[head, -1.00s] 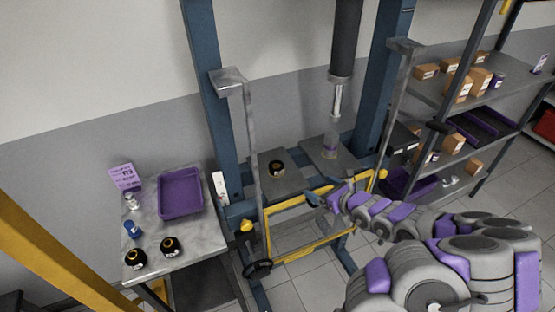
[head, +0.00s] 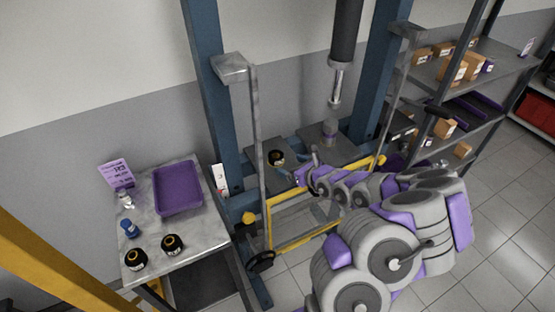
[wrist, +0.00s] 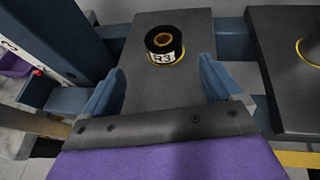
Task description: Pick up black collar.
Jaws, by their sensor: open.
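A black collar (head: 276,157) with a yellow ring and a white number label sits on the left grey plate (head: 266,181) of the press. In the wrist view the collar (wrist: 164,46) stands upright toward the far end of its plate (wrist: 150,88). My gripper (wrist: 161,72) is open, with its blue fingers on either side of the plate and the collar ahead between them, untouched. In the head view my gripper (head: 298,173) is just right of the collar. Two similar black collars, one left (head: 136,259) and one right (head: 172,244), stand on the side table.
The side table (head: 205,235) also holds a purple tray (head: 178,188), a blue-capped item (head: 130,228) and a purple sign (head: 117,175). The press's blue posts (head: 208,100) and grey upright (head: 259,150) stand close by.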

